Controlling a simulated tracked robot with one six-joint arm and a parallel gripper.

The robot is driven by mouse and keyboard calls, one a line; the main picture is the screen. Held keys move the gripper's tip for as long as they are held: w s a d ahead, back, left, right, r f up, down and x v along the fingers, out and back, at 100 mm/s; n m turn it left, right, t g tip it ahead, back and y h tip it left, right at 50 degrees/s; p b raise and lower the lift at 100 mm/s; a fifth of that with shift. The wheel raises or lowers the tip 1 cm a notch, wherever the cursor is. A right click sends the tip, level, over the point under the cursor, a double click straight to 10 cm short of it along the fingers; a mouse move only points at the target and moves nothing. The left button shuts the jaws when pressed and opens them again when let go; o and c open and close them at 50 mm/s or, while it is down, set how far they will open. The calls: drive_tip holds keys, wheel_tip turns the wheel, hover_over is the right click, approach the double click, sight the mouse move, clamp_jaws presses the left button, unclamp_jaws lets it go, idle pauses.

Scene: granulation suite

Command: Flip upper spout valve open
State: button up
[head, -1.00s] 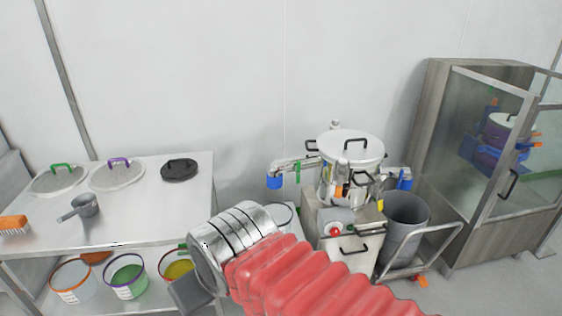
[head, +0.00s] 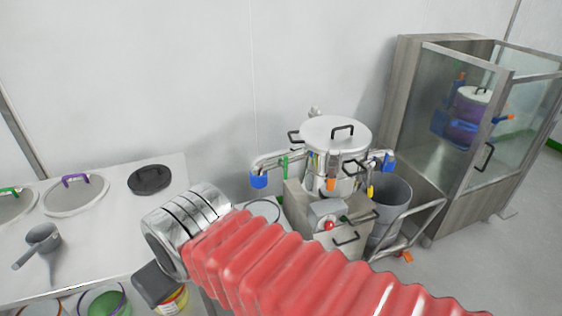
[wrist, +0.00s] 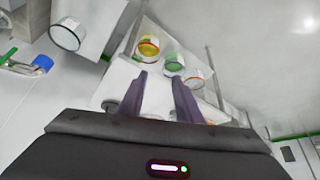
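A steel processing vessel (head: 330,158) with a pale lid stands right of centre in the head view. A spout pipe with a blue end (head: 258,180) reaches left from it and carries a green lever (head: 284,166), seen hanging roughly upright. A second blue-ended spout (head: 388,161) shows on the right, near a yellow part (head: 370,192). No label tells which is the upper one. In the wrist view, a blue spout end (wrist: 42,63) and a green part (wrist: 10,52) lie at the left edge. My gripper (wrist: 159,82) is open and empty, apart from the spouts.
A steel table (head: 105,240) with lids and a scoop (head: 40,243) stands left; coloured buckets (head: 103,300) sit below. A grey bin (head: 390,200) with a trolley frame is beside the vessel. A glass cabinet (head: 450,150) stands right.

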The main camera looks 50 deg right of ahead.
drive_tip(key=shift+w, duration=0.1)
drive_tip(key=w+d+f+m+t+h, duration=0.1)
drive_tip(key=w+d+t+h, duration=0.1)
drive_tip(key=w+d, duration=0.65)
drive_tip(key=w+d+f+m+t+h, duration=0.15)
drive_tip(key=w+d, duration=0.35)
drive_tip(key=d, duration=0.7)
drive_tip(key=w+d+f+m+t+h, duration=0.1)
drive_tip(key=w+d+f+h, duration=0.1)
drive_tip(key=w+d, duration=0.65)
drive_tip(key=m+t+h, duration=0.3)
drive_tip(key=t+h, duration=0.1)
drive_tip(key=t, duration=0.1)
approach(286, 163)
drive_tip(key=v, duration=0.3)
drive_tip(key=shift+d, duration=0.15)
drive_tip(key=x, duration=1.3)
drive_tip(key=shift+w+r, duration=0.1)
drive_tip(key=shift+w, duration=0.3)
